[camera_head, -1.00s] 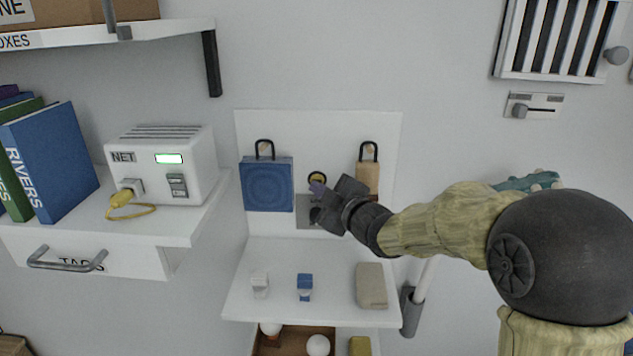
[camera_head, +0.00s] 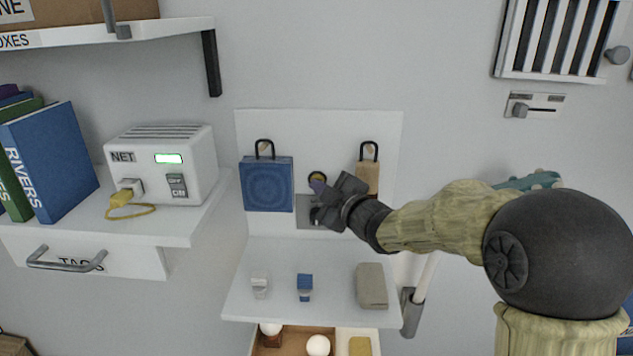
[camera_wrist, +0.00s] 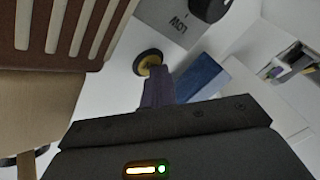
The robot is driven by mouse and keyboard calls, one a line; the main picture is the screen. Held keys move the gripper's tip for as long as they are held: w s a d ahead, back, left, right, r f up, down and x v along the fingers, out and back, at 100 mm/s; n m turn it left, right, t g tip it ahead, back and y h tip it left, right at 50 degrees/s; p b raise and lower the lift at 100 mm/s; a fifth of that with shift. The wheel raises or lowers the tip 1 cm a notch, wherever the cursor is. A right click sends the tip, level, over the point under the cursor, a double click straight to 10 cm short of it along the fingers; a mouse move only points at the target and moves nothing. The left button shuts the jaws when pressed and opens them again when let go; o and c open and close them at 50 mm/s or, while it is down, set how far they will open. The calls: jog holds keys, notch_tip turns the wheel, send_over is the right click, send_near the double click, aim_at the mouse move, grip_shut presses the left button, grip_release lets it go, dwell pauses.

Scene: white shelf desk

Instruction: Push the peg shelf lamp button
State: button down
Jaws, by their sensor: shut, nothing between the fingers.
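The round button (camera_head: 317,177), yellow with a dark rim, is on the white peg panel (camera_head: 330,125) between two hanging bags. It also shows in the wrist view (camera_wrist: 149,64), partly covered by my fingertips. My gripper (camera_head: 319,188) is shut and empty, its purple-grey fingertips right at the button's lower edge in the head view. In the wrist view the fingertips (camera_wrist: 158,76) overlap the button's edge. I cannot tell whether they touch it. A grey plate (camera_head: 303,211) with a dark knob is just below; its label reads LOW in the wrist view.
A blue bag (camera_head: 267,184) hangs left of the button and a tan bag (camera_head: 367,178) hangs right, close to my gripper. The shelf below holds a white block (camera_head: 260,286), a blue block (camera_head: 305,287) and a grey-beige block (camera_head: 371,286). A white NET box (camera_head: 160,165) stands further left.

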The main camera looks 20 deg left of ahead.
jog(key=shift+s, duration=0.1)
jog(key=shift+s+d+b, duration=0.1)
jog(key=shift+s+b, duration=0.2)
jog(key=shift+b, duration=0.15)
jog(key=s+d+b, duration=0.1)
jog(key=s+b, duration=0.2)
jog(key=s, duration=0.3)
jog(key=shift+d, duration=0.2)
dwell(0.5)
